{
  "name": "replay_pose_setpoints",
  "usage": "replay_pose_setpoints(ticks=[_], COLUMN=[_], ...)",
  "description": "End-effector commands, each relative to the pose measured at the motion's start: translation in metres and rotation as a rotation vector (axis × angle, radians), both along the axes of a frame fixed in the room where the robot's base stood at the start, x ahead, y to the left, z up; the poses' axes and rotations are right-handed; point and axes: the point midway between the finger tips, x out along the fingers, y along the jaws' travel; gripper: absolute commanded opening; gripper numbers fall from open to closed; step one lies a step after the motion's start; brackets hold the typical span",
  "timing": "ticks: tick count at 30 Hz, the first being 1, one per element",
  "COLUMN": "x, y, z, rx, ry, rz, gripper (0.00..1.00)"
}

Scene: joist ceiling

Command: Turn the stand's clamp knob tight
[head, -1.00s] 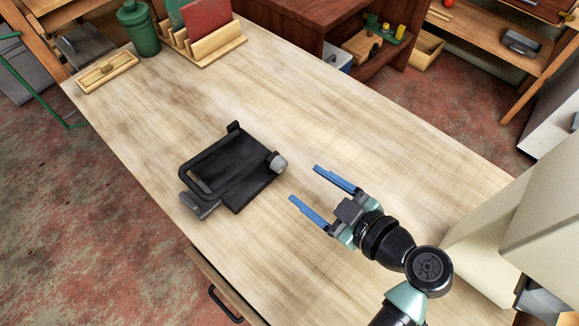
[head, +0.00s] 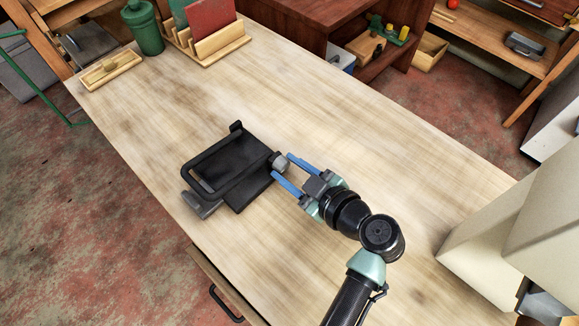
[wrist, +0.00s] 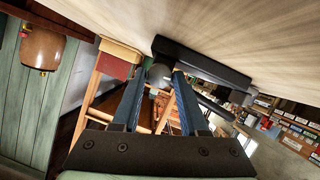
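The black stand (head: 236,170) lies on the wooden table, left of my gripper in the head view. Its grey clamp knob (head: 280,163) sticks out on the stand's right side. My gripper (head: 282,169) is open, with its blue fingers pointing at the knob. The fingertips are at the knob, apart from each other; I cannot tell whether they touch it. In the wrist view the grey knob (wrist: 159,74) shows between the fingertips, with the dark stand (wrist: 200,60) beside and behind it.
The wooden table (head: 330,115) is clear around the stand. A green canister (head: 143,28), a wooden tray (head: 110,71) and a rack with upright panels (head: 208,45) stand at the far left end. A pale cream block-like object (head: 480,250) stands at the right.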

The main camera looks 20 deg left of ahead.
Motion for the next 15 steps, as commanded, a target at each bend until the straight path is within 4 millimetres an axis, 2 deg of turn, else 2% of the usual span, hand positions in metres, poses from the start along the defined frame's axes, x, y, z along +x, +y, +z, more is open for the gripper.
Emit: replay_pose_setpoints(ticks=[1, 6, 11, 15], x=[0.0000, -0.0001, 0.0002, 0.0020], y=[-0.0002, -0.0003, -0.0005, -0.0016], z=[0.0001, 0.0000, 0.0004, 0.0017], rx=[0.000, 0.000, 0.003, 0.035], ry=[0.000, 0.000, 0.008, 0.087], rz=[0.000, 0.000, 0.000, -0.003], gripper=[0.32, 0.02, 0.00, 0.00])
